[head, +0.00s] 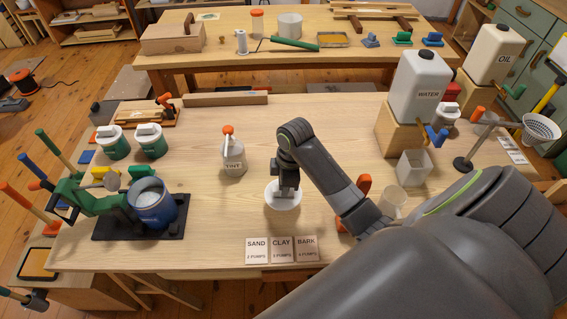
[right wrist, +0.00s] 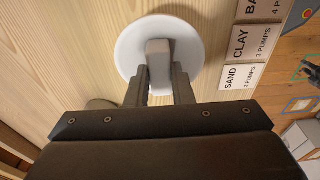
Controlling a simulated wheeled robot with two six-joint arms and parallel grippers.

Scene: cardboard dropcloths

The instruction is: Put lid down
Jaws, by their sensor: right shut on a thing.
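My right gripper (head: 285,188) is shut on the grey handle of a round white lid (head: 283,202). The right wrist view also shows the lid (right wrist: 128,48), with a finger on each side of its upright handle. The lid lies flat, at or just above the wooden table; I cannot tell whether it touches. A blue pot (head: 153,205) with its top open and pale contents inside stands on a dark base at the left. My left gripper is not seen.
Cards for sand, clay and bark (head: 282,250) lie just in front of the lid. The table between pot and lid is clear.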

